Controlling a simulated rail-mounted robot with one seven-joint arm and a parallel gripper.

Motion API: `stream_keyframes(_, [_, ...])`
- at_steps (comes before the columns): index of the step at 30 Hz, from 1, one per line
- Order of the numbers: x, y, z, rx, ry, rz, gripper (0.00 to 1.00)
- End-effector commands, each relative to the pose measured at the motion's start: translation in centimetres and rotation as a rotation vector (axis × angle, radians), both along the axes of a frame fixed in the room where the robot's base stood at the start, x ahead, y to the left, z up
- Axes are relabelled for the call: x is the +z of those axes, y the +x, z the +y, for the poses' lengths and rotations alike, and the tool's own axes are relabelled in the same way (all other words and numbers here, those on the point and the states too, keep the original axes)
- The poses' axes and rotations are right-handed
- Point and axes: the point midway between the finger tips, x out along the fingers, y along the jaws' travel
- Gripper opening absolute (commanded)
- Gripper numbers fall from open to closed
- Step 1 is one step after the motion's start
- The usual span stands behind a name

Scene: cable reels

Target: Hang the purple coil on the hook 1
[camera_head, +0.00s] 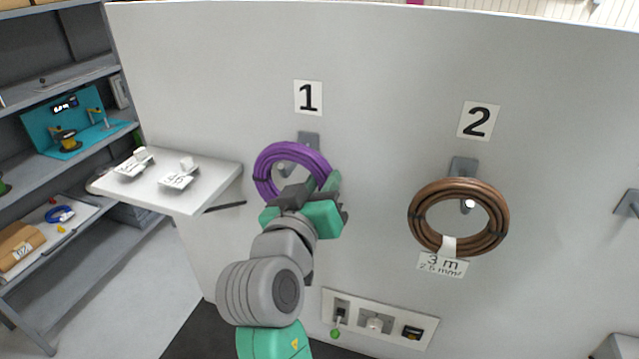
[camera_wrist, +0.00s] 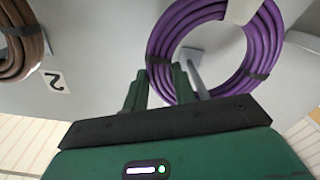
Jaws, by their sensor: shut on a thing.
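The purple coil (camera_head: 275,152) is in front of the wall at hook 1 (camera_head: 309,139), below the sign "1". My gripper (camera_head: 312,184) is shut on the coil's lower right part in the head view. In the wrist view my gripper (camera_wrist: 162,82) has its fingers at the left side of the purple coil (camera_wrist: 262,55). The peg of hook 1 (camera_wrist: 197,78) shows within the coil's opening there, close to the fingers. I cannot tell whether the coil's weight rests on the peg. My gripper hides part of the coil.
A brown coil (camera_head: 418,213) hangs on hook 2 (camera_head: 463,166) to the right. A white wall shelf (camera_head: 215,172) with labels is at the left. A socket panel (camera_head: 360,309) is low on the wall. Another hook (camera_head: 628,203) is at the far right.

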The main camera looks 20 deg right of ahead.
Motion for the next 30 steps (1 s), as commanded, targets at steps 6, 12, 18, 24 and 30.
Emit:
stream_keyframes(6, [-0.17, 0.0, 0.01, 0.0, -0.001, -0.003, 0.0])
stream_keyframes(12, [-0.14, 0.0, 0.01, 0.0, -0.001, -0.004, 0.33])
stream_keyframes(18, [-0.2, 0.0, 0.0, 0.0, 0.0, -0.001, 0.52])
stream_keyframes(24, [-0.38, 0.02, 0.01, 0.0, 0.001, 0.002, 0.7])
stream_keyframes(30, [-0.32, 0.01, 0.0, 0.0, 0.001, 0.001, 0.81])
